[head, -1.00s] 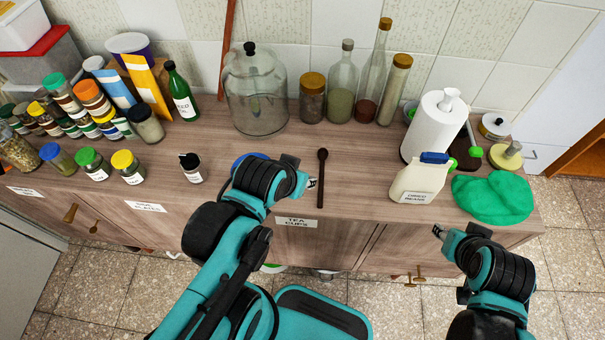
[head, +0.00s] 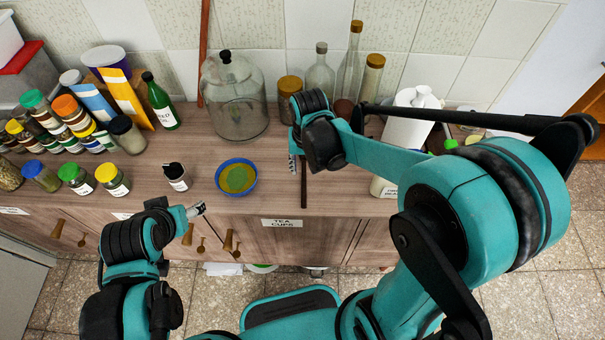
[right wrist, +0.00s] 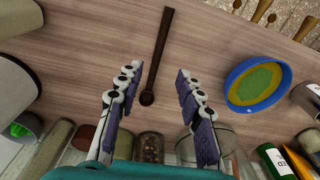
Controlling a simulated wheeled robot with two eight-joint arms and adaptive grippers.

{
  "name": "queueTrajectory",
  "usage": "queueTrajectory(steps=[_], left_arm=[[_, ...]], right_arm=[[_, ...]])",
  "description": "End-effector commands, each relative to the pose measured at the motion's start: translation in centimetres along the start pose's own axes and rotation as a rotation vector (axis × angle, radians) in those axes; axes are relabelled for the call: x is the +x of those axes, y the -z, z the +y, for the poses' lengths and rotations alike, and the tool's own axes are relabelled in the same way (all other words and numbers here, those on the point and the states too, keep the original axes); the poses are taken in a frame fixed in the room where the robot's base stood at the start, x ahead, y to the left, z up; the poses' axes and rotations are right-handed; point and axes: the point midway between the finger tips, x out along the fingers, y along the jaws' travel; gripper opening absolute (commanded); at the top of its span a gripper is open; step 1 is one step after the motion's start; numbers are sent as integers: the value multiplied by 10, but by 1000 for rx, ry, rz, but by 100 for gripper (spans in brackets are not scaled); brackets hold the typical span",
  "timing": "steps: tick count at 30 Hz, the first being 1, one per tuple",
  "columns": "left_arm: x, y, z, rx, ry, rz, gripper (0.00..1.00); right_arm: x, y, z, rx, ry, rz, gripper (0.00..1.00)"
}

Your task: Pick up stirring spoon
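The dark brown stirring spoon (head: 304,186) lies on the wooden counter. In the head view only part of it shows, its bowl end hidden behind my right gripper. In the right wrist view the whole spoon (right wrist: 159,50) shows, its round bowl end nearest the gripper. My right gripper (head: 294,165) hangs above the counter at the spoon.
A blue bowl (head: 236,179) with green and yellow inside stands left of the spoon. A glass jar (head: 233,100) and several bottles stand behind. A black-capped shaker (head: 176,177) and spice jars are farther left. My right arm hides much of the counter's right side.

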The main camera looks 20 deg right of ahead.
Motion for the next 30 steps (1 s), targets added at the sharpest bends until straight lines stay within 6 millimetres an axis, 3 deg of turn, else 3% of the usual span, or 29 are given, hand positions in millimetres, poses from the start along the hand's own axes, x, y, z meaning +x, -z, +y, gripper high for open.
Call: queueTrajectory(steps=[8,22,30], left_arm=[[-2,1,0,0,0,0,64],[20,-15,0,0,0,0,64],[22,-16,0,0,0,0,64]], right_arm=[[30,7,-10,35,-28,-77,37],[94,0,0,34,-28,-78,37],[103,-1,1,34,-28,-77,37]])
